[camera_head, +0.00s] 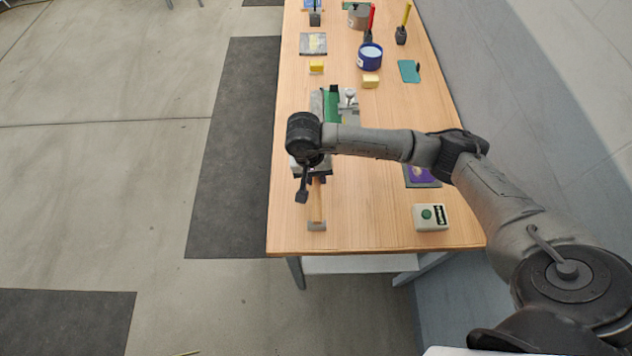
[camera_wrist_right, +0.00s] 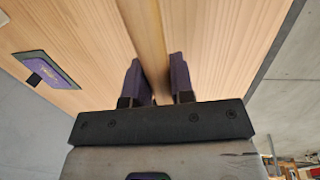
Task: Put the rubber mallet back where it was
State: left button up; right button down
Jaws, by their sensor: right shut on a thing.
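My right gripper (camera_head: 317,180) is low over the near left part of the table, partly hidden by its own wrist. Its two fingers (camera_wrist_right: 158,82) are shut on a wooden handle (camera_wrist_right: 147,30), which I take to be the rubber mallet's. In the head view the handle (camera_head: 317,203) runs from the fingers toward the near table edge, ending at a small grey block (camera_head: 317,226). I cannot tell whether that block is a rest or part of the mallet. The mallet's rubber head is not clearly seen. My left gripper is not in view.
A green-and-grey press (camera_head: 331,102) stands beyond my wrist. A pale box with a green button (camera_head: 430,217) is at the near right, with a purple card (camera_head: 422,176) behind it. A blue tin (camera_head: 370,57) and yellow blocks (camera_head: 371,81) are farther back. Bare wood lies between handle and button box.

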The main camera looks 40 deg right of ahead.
aim_at(316, 184)
jog(key=shift+f, duration=2)
jog(key=shift+f, duration=0.2)
jog(key=c, duration=1)
grip_release()
jog(key=shift+r, duration=0.1)
jog(key=r, duration=0.4)
jog(key=w+r, duration=0.1)
jog(key=r, duration=0.3)
jog(key=a+r, duration=0.1)
jog(key=r, duration=0.3)
jog(key=shift+w+a, duration=0.1)
jog(key=shift+w, duration=0.2)
jog(key=shift+a, duration=0.1)
